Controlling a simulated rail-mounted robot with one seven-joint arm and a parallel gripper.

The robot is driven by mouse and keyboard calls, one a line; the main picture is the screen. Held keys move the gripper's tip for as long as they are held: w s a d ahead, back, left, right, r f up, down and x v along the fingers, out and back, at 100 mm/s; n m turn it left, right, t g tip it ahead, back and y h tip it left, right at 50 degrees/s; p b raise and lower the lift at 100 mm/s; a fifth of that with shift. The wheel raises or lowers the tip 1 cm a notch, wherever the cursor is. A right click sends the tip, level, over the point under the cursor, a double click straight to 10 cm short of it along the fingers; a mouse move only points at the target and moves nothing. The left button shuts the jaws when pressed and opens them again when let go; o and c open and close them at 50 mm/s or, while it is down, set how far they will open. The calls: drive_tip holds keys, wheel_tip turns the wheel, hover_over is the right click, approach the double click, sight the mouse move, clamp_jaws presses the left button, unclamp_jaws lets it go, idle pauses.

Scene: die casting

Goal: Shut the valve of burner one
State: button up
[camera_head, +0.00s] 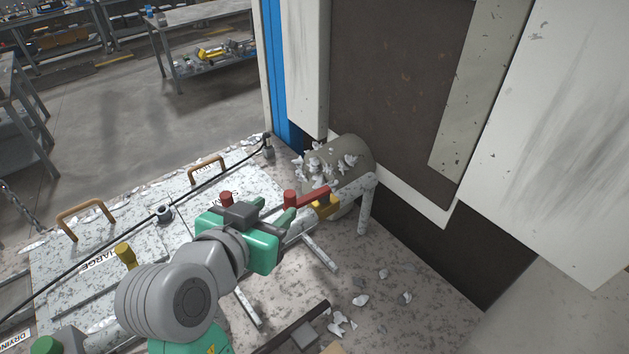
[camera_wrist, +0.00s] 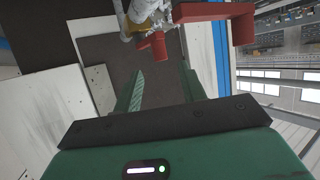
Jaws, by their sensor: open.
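A valve with a red lever (camera_head: 315,193) and a yellow body (camera_head: 326,207) sits on a pipe beside the grey cylinder. No burner number is readable on it. The red lever (camera_wrist: 215,12) also shows at the top of the wrist view, right of centre. A red knob (camera_head: 290,198) stands just left of the lever; a red cylindrical part (camera_wrist: 155,43) shows ahead between the fingers in the wrist view. My green gripper (camera_head: 286,208) is open, close to the valve on its left side. Its fingers (camera_wrist: 162,70) hold nothing; contact cannot be told.
A grey cylinder (camera_head: 356,151) with white scraps lies behind the valve, against the tall machine (camera_head: 400,90). Another red knob (camera_head: 227,198) and a yellow knob (camera_head: 125,253) stand on the speckled panel at left. White scraps (camera_head: 361,300) litter the surface in front.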

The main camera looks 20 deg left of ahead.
sight(286, 198)
drive_tip(key=p+x, duration=0.1)
drive_tip(key=x, duration=0.6)
drive_tip(key=shift+w+f, duration=0.1)
drive_tip(key=shift+w, duration=0.1)
clamp_jaws()
drive_tip(key=shift+a, duration=0.1)
